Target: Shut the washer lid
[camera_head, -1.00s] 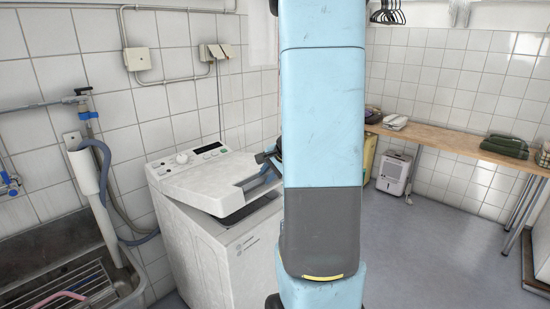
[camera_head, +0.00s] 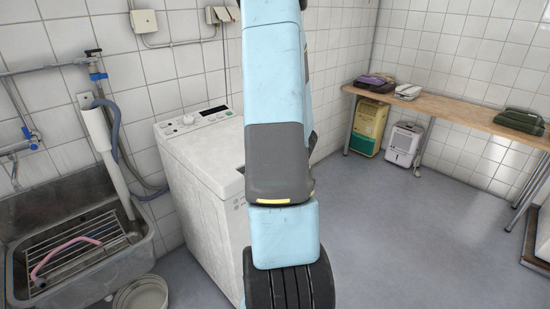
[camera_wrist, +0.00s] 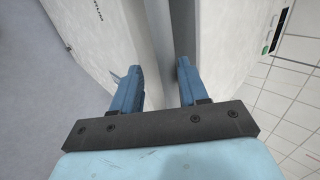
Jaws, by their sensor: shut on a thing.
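The white washer (camera_head: 195,205) stands against the tiled wall, left of my arm in the head view. Its lid (camera_head: 212,142) lies low, close to level with the top; my arm hides its right part. In the wrist view the lid (camera_wrist: 228,45) is on the right and the washer's front panel (camera_wrist: 105,35) on the left, with a grey gap between them. My gripper (camera_wrist: 160,82) has its two blue fingers at the lid's front edge, shut on the lid; the exact contact is hard to see. In the head view my gripper is hidden behind my arm.
A sink (camera_head: 75,240) with a wire rack stands left of the washer, and a round basin (camera_head: 140,293) is below it. A wooden bench (camera_head: 450,109) runs along the right wall, with a white dehumidifier (camera_head: 403,145) under it.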

